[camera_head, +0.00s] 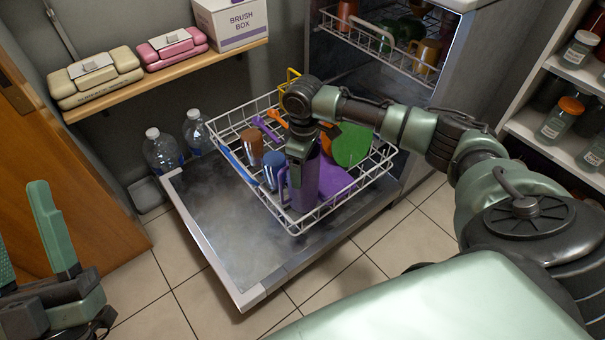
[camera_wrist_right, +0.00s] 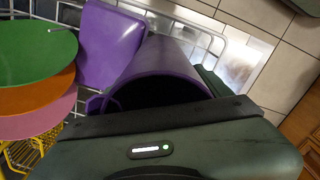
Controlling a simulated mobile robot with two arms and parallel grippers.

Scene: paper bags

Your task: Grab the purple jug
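The purple jug (camera_head: 304,187) stands in the front part of the pulled-out dishwasher rack (camera_head: 296,229), its handle toward the left. My right gripper (camera_head: 301,150) points down at the jug's top and overlaps its rim. In the right wrist view the jug's mouth and side (camera_wrist_right: 160,70) lie right at the gripper, with a dark green finger (camera_wrist_right: 212,82) along the jug's right side. The other finger is hidden, so I cannot tell whether the gripper is closed on the jug. My left gripper (camera_head: 32,235) is open and empty at the lower left, far from the rack.
The rack also holds blue and brown cups (camera_head: 273,168), a green plate (camera_head: 352,145) and a purple board (camera_head: 333,178). The open dishwasher door (camera_head: 215,210) lies under it. Water bottles (camera_head: 162,152) stand left. A shelf (camera_head: 175,78) holds boxes. Tiled floor is free in front.

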